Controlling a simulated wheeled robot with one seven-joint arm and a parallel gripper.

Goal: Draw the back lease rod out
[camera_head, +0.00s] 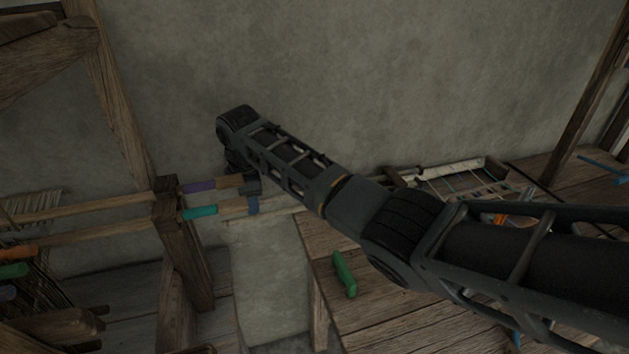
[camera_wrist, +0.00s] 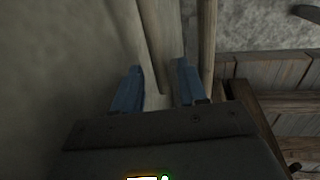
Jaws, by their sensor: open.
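Two wooden rods run from the loom at the left through a post and out toward my gripper. The far one has a purple band (camera_head: 198,186) and the near one a teal band (camera_head: 200,212); which is the back lease rod is not labelled. Contact is not clear. A second bar (camera_wrist: 208,45) lies right of the fingers.
The loom post (camera_head: 180,250) stands just left of the bands. A wooden table (camera_head: 390,325) at the lower right carries a green object (camera_head: 344,273) and a framed rack (camera_head: 470,180). A plain grey wall (camera_head: 400,80) is behind. My arm hides part of the table.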

